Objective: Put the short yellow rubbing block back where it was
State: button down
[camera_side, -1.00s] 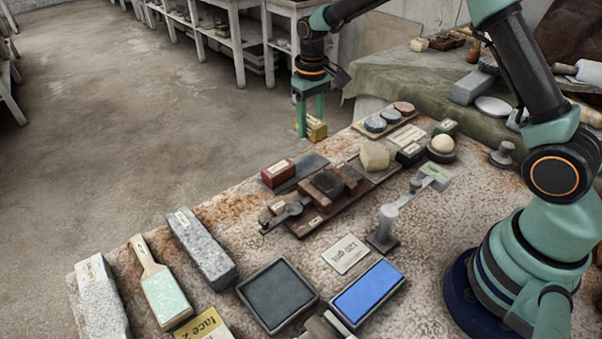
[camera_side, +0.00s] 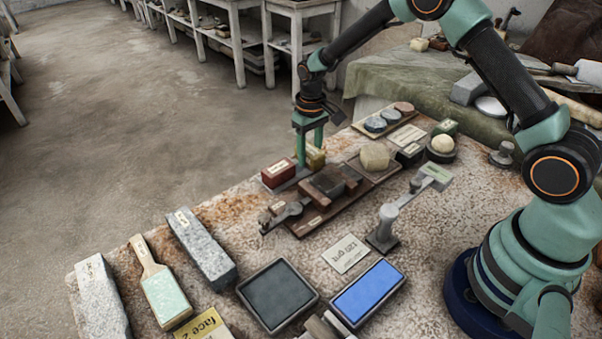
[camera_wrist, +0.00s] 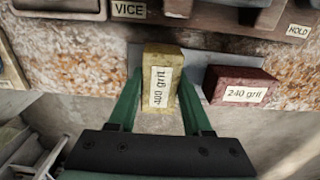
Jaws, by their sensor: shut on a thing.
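The short yellow rubbing block (camera_side: 315,158) is between the fingers of my gripper (camera_side: 309,152), which is shut on it. In the wrist view the yellow block (camera_wrist: 163,62) stands between the two green fingers (camera_wrist: 160,95), with a "400 grit" label facing the camera. It is over or at the edge of a flat grey plate (camera_wrist: 197,62), beside the dark red "240 grit" block (camera_wrist: 240,85). The red block also shows in the side view (camera_side: 278,174), just left of my gripper. Whether the yellow block touches the plate is hidden.
The bench's back edge is close by, with floor beyond.

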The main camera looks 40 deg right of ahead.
aim_at(310, 149)
jog(key=shift+f, duration=0.15)
jog(key=shift+c, duration=1.6)
grip_release()
notch_tip(310, 149, up, 12)
jog(key=s+r+t, duration=0.3)
jog(key=s+r, duration=0.6)
jog(key=r, duration=0.3)
jog(key=s+t, duration=0.2)
jog(key=s, duration=0.9)
jog(key=shift+s+r+t, duration=0.3)
jog(key=shift+s, duration=0.1)
jog(key=shift+d, duration=0.1)
